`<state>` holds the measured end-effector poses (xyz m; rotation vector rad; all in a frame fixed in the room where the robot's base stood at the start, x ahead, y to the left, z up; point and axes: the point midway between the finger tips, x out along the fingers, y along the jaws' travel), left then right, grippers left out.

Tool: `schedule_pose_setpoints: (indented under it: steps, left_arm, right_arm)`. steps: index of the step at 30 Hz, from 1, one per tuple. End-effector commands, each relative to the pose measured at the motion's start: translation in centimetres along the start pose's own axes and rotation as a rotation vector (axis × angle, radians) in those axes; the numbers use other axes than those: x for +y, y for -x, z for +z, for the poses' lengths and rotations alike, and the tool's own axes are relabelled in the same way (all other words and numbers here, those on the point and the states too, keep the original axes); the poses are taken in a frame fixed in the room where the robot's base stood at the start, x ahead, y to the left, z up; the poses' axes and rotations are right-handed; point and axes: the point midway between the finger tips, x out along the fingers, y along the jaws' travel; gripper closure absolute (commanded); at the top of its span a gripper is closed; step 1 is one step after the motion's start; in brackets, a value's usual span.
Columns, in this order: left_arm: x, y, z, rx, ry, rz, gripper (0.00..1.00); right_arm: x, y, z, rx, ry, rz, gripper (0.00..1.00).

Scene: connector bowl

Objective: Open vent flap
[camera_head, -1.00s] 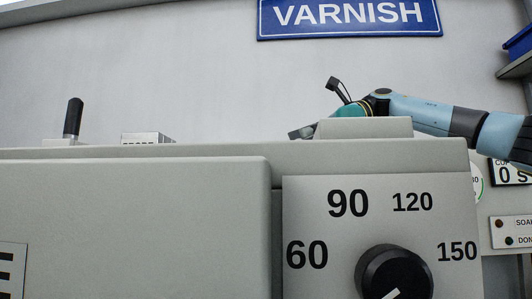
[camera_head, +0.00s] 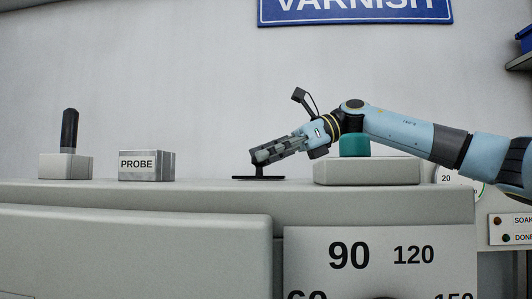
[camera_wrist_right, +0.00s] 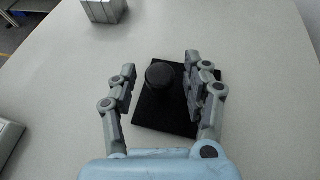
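The vent flap appears to be the flat black plate (camera_head: 270,178) on top of the grey cabinet, with a dark upright knob. In the right wrist view the black square plate (camera_wrist_right: 165,115) carries a round black knob (camera_wrist_right: 159,74). My right gripper (camera_head: 257,158) reaches in from the right at the knob. In the right wrist view my right gripper (camera_wrist_right: 158,68) is open, one finger on each side of the knob, with gaps showing between. The plate lies flat on the cabinet top. My left gripper is not in view.
A box labelled PROBE (camera_head: 147,165) and a grey block with a black handle (camera_head: 69,135) stand to the left on the cabinet top (camera_head: 215,193). A low raised block (camera_head: 368,171) with a teal piece (camera_head: 355,145) lies under my right arm. A dial panel (camera_head: 380,260) is on the front.

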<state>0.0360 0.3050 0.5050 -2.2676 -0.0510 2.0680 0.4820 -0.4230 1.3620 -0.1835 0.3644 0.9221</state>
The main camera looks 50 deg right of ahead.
Motion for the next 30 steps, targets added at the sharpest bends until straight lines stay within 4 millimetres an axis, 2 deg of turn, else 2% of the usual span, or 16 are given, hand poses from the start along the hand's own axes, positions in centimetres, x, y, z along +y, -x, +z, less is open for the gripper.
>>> schedule_pose_setpoints:
  steps: [1,9,11,23,30]
  left_arm:
    - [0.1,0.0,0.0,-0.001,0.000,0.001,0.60]
    - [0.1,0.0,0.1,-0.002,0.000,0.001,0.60]
    - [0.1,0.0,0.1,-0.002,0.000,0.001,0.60]
    - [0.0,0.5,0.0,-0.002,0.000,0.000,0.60]
    - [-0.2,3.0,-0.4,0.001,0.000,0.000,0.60]
  right_arm:
    - [0.0,0.0,0.0,0.000,0.000,0.000,0.59]
    - [0.0,0.0,0.0,0.000,0.000,0.000,0.94]
    - [0.0,0.0,0.0,0.000,0.000,0.000,1.00]
    - [-0.1,0.1,0.3,-0.005,-0.011,0.004,1.00]
    - [-0.6,0.7,1.3,-0.033,-0.095,0.040,1.00]
